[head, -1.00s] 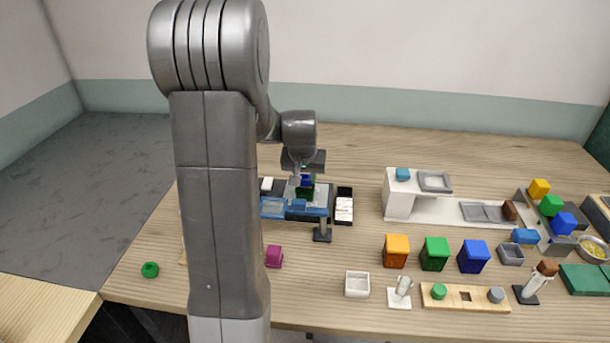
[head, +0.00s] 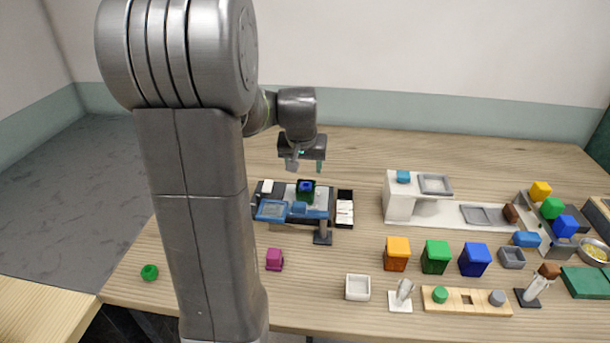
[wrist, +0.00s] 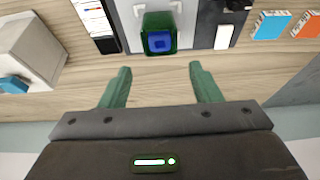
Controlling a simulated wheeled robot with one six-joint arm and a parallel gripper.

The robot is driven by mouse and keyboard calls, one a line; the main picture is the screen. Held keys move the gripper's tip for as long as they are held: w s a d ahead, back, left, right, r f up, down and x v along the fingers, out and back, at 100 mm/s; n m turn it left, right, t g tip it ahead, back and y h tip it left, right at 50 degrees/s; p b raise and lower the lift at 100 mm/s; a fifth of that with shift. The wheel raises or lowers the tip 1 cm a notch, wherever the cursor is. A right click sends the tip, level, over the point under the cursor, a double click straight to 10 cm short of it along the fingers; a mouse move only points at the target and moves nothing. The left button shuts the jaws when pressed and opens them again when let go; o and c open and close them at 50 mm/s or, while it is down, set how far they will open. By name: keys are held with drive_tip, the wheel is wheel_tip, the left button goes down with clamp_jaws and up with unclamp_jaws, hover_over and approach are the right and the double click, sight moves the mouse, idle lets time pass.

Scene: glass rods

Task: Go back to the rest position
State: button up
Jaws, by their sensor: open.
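My gripper (head: 306,164) is open and empty, raised above the back of the table in the head view. In the wrist view its two green fingers (wrist: 154,85) stand wide apart with bare wood between them. A green block with a blue top (head: 306,188) sits on the grey plate of a small device, below my gripper and apart from it. In the wrist view this green and blue piece (wrist: 159,42) lies just beyond the fingertips.
The device has a blue tray (head: 271,210) at its front. A black and white box (head: 345,208) stands to its right. A white station (head: 398,203), coloured bins and blocks fill the right side. A magenta block (head: 274,260) lies in front.

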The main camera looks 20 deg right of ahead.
sight(305, 188)
drive_tip(key=v, duration=0.6)
drive_tip(key=shift+r, duration=0.35)
drive_tip(key=shift+s, duration=0.1)
drive_tip(key=x, duration=1.3)
drive_tip(key=shift+f, duration=0.25)
drive_tip(key=shift+r+p, duration=0.2)
drive_tip(key=shift+p, duration=0.45)
drive_tip(key=shift+r+p, duration=0.5)
drive_tip(key=shift+r, duration=0.25)
